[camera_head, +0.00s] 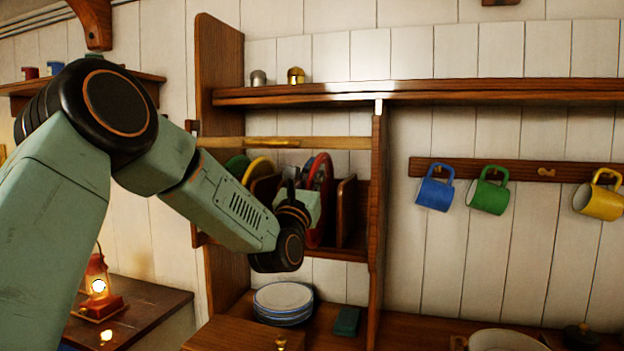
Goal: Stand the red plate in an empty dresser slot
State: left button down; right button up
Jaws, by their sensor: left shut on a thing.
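The red plate (321,178) stands on edge in the wooden dresser rack, seen nearly edge-on. My left gripper (309,197) is at the plate's near side and shut on it. My left arm comes in from the left and hides part of the rack. A green plate (236,165) and a yellow plate (259,169) stand in the rack to the left. Something blue shows just left of the red plate. A wooden divider (346,212) stands right of the red plate, and the space beside it looks empty. My right gripper is out of view.
A wooden rail (290,143) crosses above the rack. A stack of pale plates (283,301) and a dark green block (346,321) sit below. Blue (434,188), green (489,192) and yellow (599,197) mugs hang at right. A lit lantern (97,290) stands lower left.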

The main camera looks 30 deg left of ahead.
aim_at(327, 169)
pick_arm(q)
jog(key=shift+w+a+r, duration=0.2)
jog(key=shift+r, duration=0.05)
jog(key=shift+w+a+f+b, duration=0.15)
jog(key=shift+w+b, duration=0.15)
jog(key=shift+w, duration=0.65)
jog(key=shift+a+r, duration=0.1)
jog(key=shift+r, duration=0.1)
jog(key=shift+w, duration=0.1)
jog(key=shift+w+f, duration=0.15)
jog(key=shift+w, duration=0.25)
jog(key=shift+w+a+b, duration=0.2)
jog(key=shift+w, duration=0.35)
jog(key=shift+w+a+b, duration=0.2)
jog(key=shift+w, duration=0.35)
jog(key=shift+w+a+f, duration=0.1)
jog(key=shift+w+a, duration=0.1)
jog(key=shift+w, duration=0.65)
jog(key=shift+w+a+r, duration=0.1)
jog(key=shift+w+a, duration=0.15)
jog(key=shift+w, duration=0.65)
jog(key=shift+w+a+f, duration=0.1)
jog(key=shift+w+a, duration=0.1)
jog(key=shift+w, duration=0.65)
jog(key=shift+f, duration=0.1)
